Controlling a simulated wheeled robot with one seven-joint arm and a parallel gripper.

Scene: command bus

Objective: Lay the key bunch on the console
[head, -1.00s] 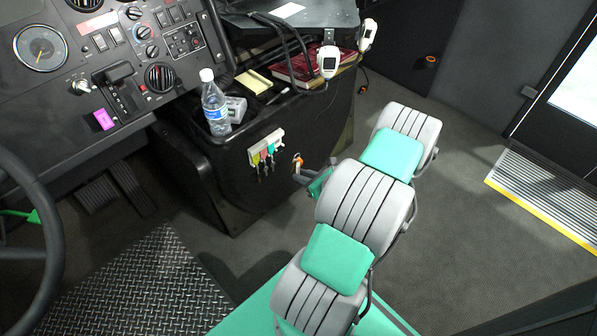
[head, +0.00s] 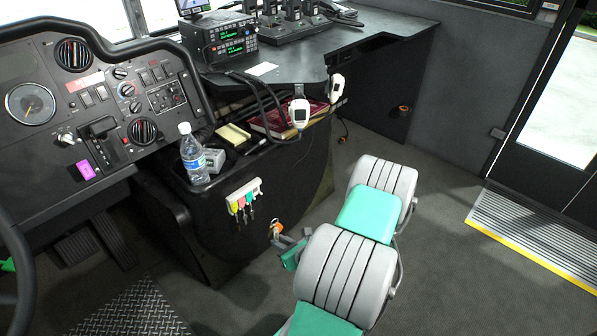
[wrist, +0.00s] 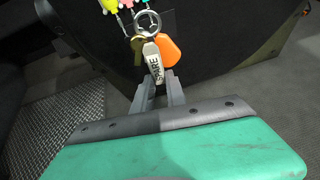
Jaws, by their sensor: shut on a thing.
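The key bunch (wrist: 150,50) shows in the wrist view as a metal ring with a brassy key, a white tag marked SPARE and an orange fob. My gripper (wrist: 161,82) is shut on the white tag, with the ring beyond the fingertips. In the head view the orange fob of the bunch (head: 277,229) shows at my gripper (head: 279,240), in front of the black console's side. The console (head: 290,170) is the dark unit right of the dashboard. Its top lies above and behind the gripper.
A water bottle (head: 194,157), a grey box (head: 214,159), a yellow pad (head: 233,136) and a red book (head: 270,122) crowd the console top. A key rack (head: 243,195) with coloured tags hangs on its side. A corded handset (head: 300,112) hangs at the desk edge (head: 310,78).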

